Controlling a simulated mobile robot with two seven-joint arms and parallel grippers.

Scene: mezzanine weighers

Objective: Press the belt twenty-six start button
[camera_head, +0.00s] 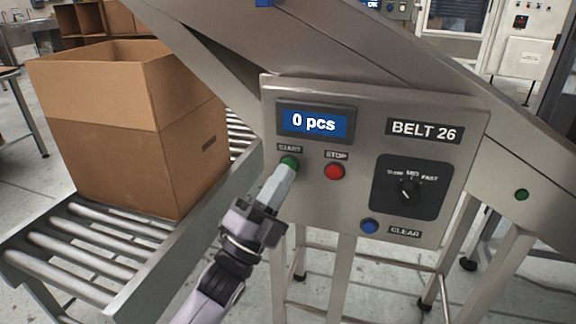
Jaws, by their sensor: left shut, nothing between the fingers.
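The belt 26 control panel (366,205) faces me on the conveyor frame, with a "BELT 26" label (424,131). Its display (314,122) reads "0 pcs". The green START button (289,161) is below the display on the left. My left gripper (287,172) is shut and empty, with its fingertips over the lower part of the START button. I cannot tell whether they touch it. The red STOP button (334,171) is just to the right. My right gripper is not in view.
A speed dial (409,191) and a blue CLEAR button (369,226) are on the panel's right side. A small green button (521,194) is on the frame further right. A large open cardboard box (140,150) stands on the roller conveyor (75,255) to the left.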

